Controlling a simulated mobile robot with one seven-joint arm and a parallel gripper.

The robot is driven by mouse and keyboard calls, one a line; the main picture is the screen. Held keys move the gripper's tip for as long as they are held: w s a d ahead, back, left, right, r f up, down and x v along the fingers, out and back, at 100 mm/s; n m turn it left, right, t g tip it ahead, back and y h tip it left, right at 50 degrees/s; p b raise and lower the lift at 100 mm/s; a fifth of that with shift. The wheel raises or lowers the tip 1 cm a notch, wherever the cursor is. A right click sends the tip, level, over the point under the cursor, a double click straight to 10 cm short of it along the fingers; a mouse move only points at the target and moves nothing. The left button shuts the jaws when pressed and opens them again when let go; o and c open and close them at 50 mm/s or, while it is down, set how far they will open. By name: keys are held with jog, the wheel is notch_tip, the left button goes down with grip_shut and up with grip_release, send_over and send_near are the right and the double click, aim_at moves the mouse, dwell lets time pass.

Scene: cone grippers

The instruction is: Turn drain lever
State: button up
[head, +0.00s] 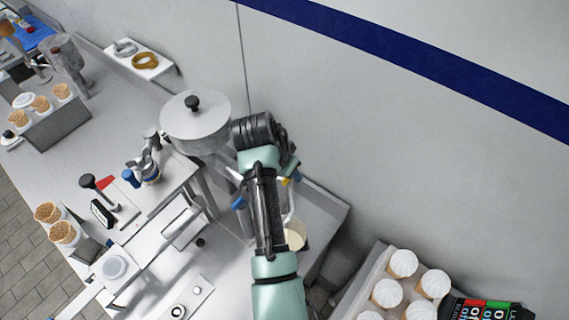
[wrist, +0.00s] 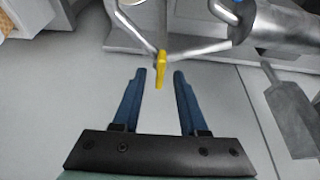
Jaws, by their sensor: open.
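The drain lever appears to be the small yellow handle (wrist: 161,66), at the junction of silver pipes in the wrist view. A bit of yellow also shows beside my arm in the head view (head: 285,182). My gripper (wrist: 160,72) is open, with its two blue fingers on either side of the lever's lower end in the picture. No contact shows, and I cannot tell whether the lever lies between the fingers in depth. In the head view my arm hides most of the gripper and lever.
A lidded metal vessel (head: 195,125) stands left of my arm. A metal scoop (wrist: 290,115) is at the right in the wrist view. A wall rises behind the counter.

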jog(key=v, duration=1.3)
jog(key=shift+f, duration=0.1)
jog(key=w+r+n+t+y+b, duration=0.1)
jog(key=w+r+n+t+b, duration=0.15)
jog(key=r+t, duration=0.6)
jog(key=w+r+n+t+y+b, duration=0.15)
jog(key=w+r+t, duration=0.25)
jog(key=r, duration=0.9)
jog(key=s+d+r+n+t+b, duration=0.1)
jog(key=s+r+t, duration=0.4)
jog(key=s+r, duration=0.3)
jog(key=s+d+r+n+t+b, duration=0.2)
jog(key=s+r+t, duration=0.4)
jog(key=s+r, duration=0.3)
notch_tip(320, 180, up, 3)
jog(key=shift+f, duration=0.1)
